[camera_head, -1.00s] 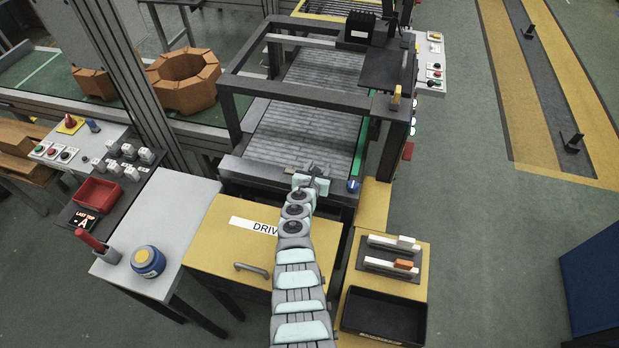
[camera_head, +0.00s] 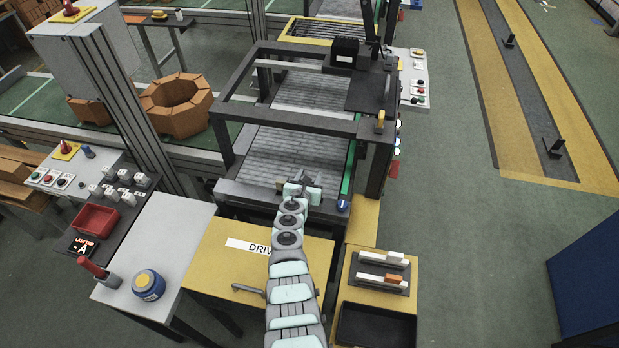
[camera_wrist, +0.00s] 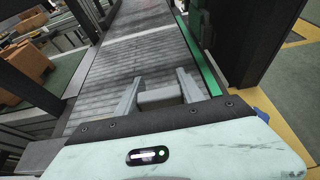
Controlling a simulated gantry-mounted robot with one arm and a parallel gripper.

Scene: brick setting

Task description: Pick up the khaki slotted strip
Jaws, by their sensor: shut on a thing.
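My gripper (camera_head: 303,186) is over the front end of the grey slatted conveyor bed (camera_head: 300,150). In the wrist view my gripper (camera_wrist: 157,90) has its two grey fingers apart, pointing up the bed. A pale grey piece (camera_wrist: 160,97) lies between the fingers, and the gripper is shut on it. I make out no khaki colour or slots on this piece, so I cannot tell whether it is the khaki slotted strip. I see no other khaki slotted strip. My arm hides part of the bed's front edge.
A dark frame (camera_head: 225,132) surrounds the bed. At the right, a black rack (camera_head: 380,283) holds white and orange-and-white pieces, with a black tray (camera_head: 375,327) in front. A white side table (camera_head: 172,240) carries a blue-and-yellow jar (camera_head: 148,286). Open floor lies at the right.

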